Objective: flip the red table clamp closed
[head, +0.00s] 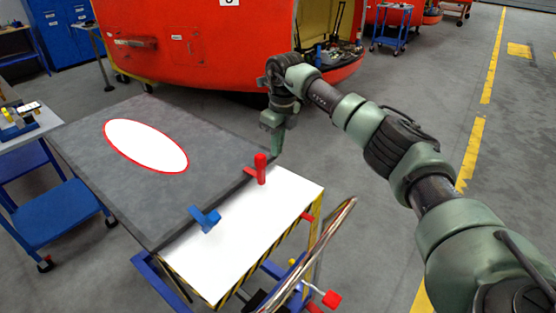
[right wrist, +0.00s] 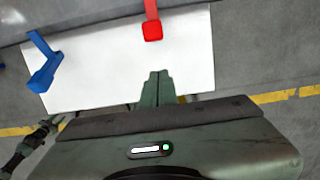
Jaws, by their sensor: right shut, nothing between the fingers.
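The red table clamp (head: 261,169) is at the edge of the grey panel, beside the white table top (head: 250,225). Its handle stands upright in the head view. The clamp also shows at the top of the right wrist view (right wrist: 152,28). My right gripper (head: 277,150) points down just behind and right of the clamp handle, apparently apart from it. In the right wrist view its fingers (right wrist: 158,84) are shut with nothing between them, below the clamp in the picture.
A blue clamp (head: 205,219) sits on the near panel edge. The grey panel (head: 150,190) bears a white oval with a red rim. A large red nosecone (head: 200,45) stands behind. A blue cart (head: 50,205) is at left. Open floor lies right of the table.

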